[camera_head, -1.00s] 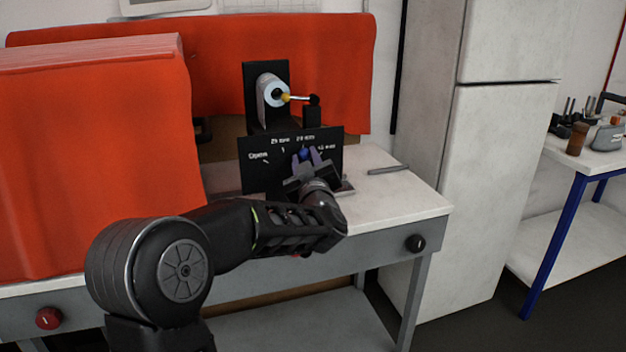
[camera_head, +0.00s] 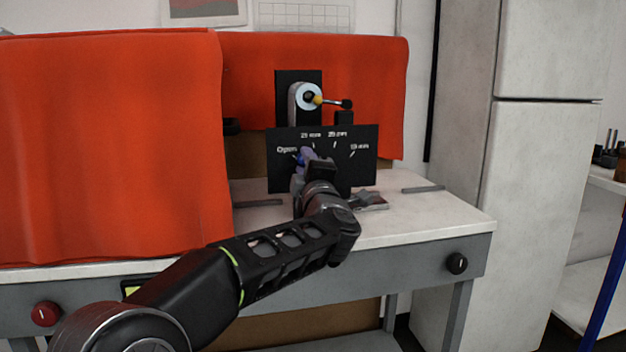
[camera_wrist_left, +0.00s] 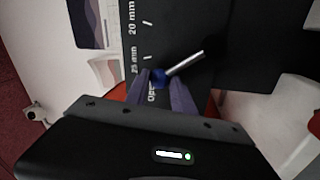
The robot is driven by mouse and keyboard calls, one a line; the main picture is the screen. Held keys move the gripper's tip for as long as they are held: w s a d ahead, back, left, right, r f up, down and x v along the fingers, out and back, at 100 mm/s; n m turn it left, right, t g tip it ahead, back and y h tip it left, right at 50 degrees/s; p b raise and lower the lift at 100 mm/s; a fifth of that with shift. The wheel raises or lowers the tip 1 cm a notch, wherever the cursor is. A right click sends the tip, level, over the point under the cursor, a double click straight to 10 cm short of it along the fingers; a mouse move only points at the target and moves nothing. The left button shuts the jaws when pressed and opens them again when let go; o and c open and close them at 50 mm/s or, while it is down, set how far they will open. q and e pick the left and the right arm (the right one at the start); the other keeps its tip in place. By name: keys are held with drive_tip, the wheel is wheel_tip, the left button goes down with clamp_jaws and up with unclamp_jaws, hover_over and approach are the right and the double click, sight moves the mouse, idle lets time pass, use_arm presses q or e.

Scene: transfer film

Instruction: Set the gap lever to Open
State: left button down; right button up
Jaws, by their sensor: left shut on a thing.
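The gap lever has a blue knob (camera_wrist_left: 159,77) on a thin metal rod (camera_wrist_left: 186,62). It stands in front of a black scale plate (camera_head: 358,170) with white marks for Open and several millimetre settings. My left gripper (camera_head: 303,158) is shut on the blue knob, at the left part of the plate, close to the Open mark (camera_head: 287,150). In the left wrist view the purple fingers (camera_wrist_left: 165,95) reach the knob beside the Open lettering. In the head view my fingers and wrist hide most of the lever. My right gripper is not in view.
A white roll (camera_head: 306,97) with a small crank is above the plate. Red-orange panels (camera_head: 110,150) stand left and behind. A pale cabinet (camera_head: 540,150) stands right.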

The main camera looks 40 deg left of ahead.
use_arm(q)
drive_tip(key=shift+s+f+n+b, duration=0.2)
drive_tip(key=shift+f+n+b, duration=0.25)
drive_tip(key=shift+n+b, duration=0.65)
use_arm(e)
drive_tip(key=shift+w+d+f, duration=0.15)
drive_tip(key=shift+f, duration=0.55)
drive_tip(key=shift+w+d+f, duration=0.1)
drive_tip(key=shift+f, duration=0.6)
use_arm(q)
drive_tip(key=c, duration=1.2)
unclamp_jaws()
drive_tip(key=shift+o, duration=0.6)
drive_tip(key=shift+a, duration=0.15)
drive_tip(key=shift+s, duration=0.1)
drive_tip(key=v, duration=0.7)
drive_tip(key=shift+d, duration=0.35)
drive_tip(key=shift+s+f, duration=0.1)
